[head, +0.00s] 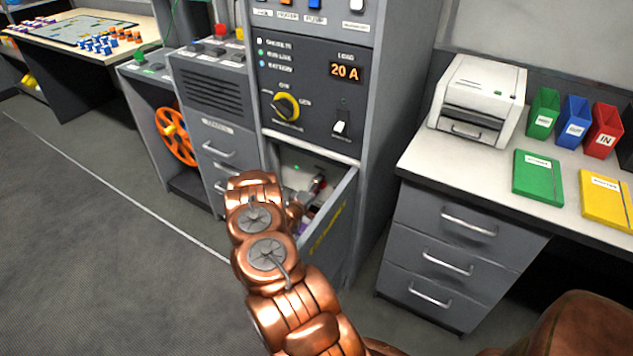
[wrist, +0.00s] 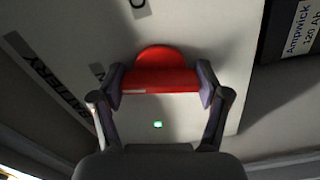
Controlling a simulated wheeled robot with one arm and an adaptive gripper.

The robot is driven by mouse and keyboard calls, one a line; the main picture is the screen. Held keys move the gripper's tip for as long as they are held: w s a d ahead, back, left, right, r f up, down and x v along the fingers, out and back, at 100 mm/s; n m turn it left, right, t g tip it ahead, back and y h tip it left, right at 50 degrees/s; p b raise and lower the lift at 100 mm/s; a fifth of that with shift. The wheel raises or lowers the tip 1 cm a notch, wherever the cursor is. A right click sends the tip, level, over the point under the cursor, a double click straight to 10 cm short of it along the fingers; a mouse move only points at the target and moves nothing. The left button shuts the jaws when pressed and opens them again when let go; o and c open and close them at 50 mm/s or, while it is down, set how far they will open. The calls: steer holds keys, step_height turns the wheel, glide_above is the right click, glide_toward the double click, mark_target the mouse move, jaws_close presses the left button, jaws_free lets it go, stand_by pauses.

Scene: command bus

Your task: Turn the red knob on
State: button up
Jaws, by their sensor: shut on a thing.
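The red knob (wrist: 158,68) is on a pale panel inside an open compartment. In the wrist view it sits between my two fingers, and my gripper (wrist: 160,90) is shut on it from both sides. A green light (wrist: 157,125) glows on the panel near the knob. Partly covered labels show on the panel, one reading "BATTERY" (wrist: 45,85). In the head view my copper arm reaches into the compartment below the control panel. A small red part that looks like the knob (head: 319,183) shows there, with my gripper mostly hidden by the arm.
The open compartment door (head: 335,228) stands to the right of my arm. A battery labelled "Ampwick 120 Ah" (wrist: 295,32) is close at the right. Above the compartment is a panel with a yellow rotary switch (head: 286,106) and a "20 A" display (head: 346,72).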

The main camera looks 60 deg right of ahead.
steer(key=shift+n+p, duration=0.55)
steer(key=shift+n, duration=0.55)
steer(key=o, duration=1.2)
steer(key=shift+c, duration=0.2)
steer(key=a, duration=1.2)
steer(key=shift+s, duration=0.25)
